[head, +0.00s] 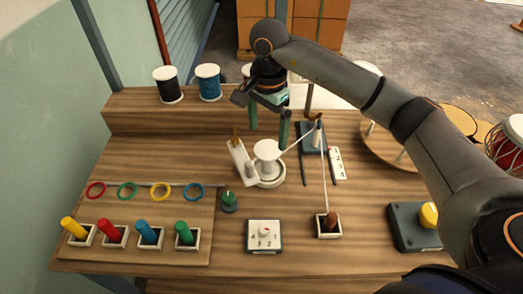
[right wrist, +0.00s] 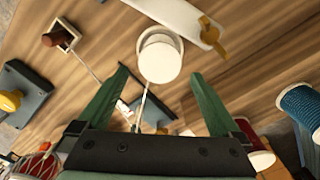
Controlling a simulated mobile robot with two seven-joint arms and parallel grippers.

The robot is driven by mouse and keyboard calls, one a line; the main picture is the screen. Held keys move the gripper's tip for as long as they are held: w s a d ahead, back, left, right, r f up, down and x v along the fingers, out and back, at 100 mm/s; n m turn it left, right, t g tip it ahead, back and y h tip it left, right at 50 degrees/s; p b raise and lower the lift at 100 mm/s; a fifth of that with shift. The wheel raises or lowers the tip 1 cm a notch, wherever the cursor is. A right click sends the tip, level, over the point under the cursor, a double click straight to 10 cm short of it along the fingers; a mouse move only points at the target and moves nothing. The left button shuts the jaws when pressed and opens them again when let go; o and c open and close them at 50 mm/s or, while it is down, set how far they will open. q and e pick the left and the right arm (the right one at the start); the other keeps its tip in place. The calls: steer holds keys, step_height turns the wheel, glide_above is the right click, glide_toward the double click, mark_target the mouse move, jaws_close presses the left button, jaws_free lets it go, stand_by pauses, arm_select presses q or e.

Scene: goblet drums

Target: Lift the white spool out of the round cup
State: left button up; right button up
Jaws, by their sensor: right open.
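The white spool (head: 267,150) stands upright in the round white cup (head: 272,184) at the middle of the wooden bench. A pale cord runs from the spool to the right. My right gripper (head: 268,138) is open and empty, its green fingers pointing down just above and behind the spool. In the right wrist view the spool (right wrist: 160,63) shows between and just beyond the fingertips (right wrist: 160,74), apart from both. The cup's rim (right wrist: 161,33) shows behind it. My left gripper is in neither view.
A white lever plate (head: 240,160) with an orange-brown tab stands close left of the cup. A dark block with a post (head: 312,138) and a brown-handled peg box (head: 329,224) are to the right, with cord between them. Black (head: 168,85) and blue (head: 208,83) spools stand on the back ledge.

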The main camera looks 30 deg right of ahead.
mark_target(268, 151)
steer(key=f, duration=0.5)
steer(key=shift+s+f, duration=0.25)
steer(key=shift+f, duration=0.1)
steer(key=shift+w+d+f+p, duration=0.1)
steer(key=shift+f+p, duration=0.1)
steer(key=shift+f, duration=0.8)
steer(key=shift+w+a+f+p, duration=0.1)
steer(key=shift+f+p, duration=0.05)
steer(key=shift+f, duration=0.8)
steer(key=shift+w+d+f+p, duration=0.1)
steer(key=shift+f+p, duration=0.1)
steer(key=shift+f, duration=0.8)
steer(key=shift+c, duration=0.4)
steer(key=c, duration=1.2)
